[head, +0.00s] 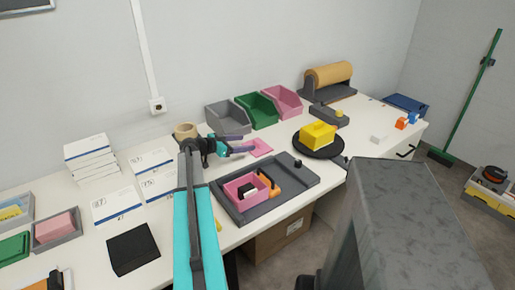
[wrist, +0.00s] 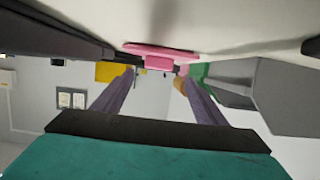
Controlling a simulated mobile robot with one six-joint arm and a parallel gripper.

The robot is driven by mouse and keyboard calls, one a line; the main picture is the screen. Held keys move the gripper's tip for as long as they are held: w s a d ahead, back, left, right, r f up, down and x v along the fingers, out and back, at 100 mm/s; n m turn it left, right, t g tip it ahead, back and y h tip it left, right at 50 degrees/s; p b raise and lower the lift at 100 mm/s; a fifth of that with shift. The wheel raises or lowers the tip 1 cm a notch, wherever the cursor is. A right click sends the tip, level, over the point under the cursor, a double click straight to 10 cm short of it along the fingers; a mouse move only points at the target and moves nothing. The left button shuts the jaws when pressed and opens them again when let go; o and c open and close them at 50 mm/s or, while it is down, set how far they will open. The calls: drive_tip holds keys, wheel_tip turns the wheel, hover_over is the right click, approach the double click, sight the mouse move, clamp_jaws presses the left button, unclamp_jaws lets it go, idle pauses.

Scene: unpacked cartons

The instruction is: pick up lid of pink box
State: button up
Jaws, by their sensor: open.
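The flat pink lid (head: 260,147) lies on the white table behind the grey tray. It also shows in the wrist view (wrist: 160,52), top centre, with a raised part facing the gripper. The open pink box (head: 243,194) stands in the tray with dark and white items inside. My gripper (head: 246,144) is open and empty, just left of the lid. In the wrist view its two fingers (wrist: 156,76) reach toward the lid, one on each side of the raised part in the picture. I cannot tell whether they touch it.
The grey tray (head: 289,188) also holds an orange item (head: 268,185). Grey, green and pink bins (head: 283,101) stand along the wall behind the lid. A yellow block (head: 318,135) sits on a black disc to the right. White box stacks (head: 88,155) are at left.

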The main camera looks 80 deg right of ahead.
sight(256, 142)
drive_tip(key=shift+s, duration=0.1)
drive_tip(key=shift+p+x, duration=1)
drive_tip(key=shift+x, duration=1.55)
drive_tip(key=shift+a, duration=0.1)
drive_tip(key=shift+s, duration=0.1)
drive_tip(key=c, duration=1.1)
drive_tip(key=shift+c, duration=0.2)
drive_tip(key=shift+r, duration=0.15)
wheel_tip(256, 142, up, 10)
drive_tip(key=b, duration=0.2)
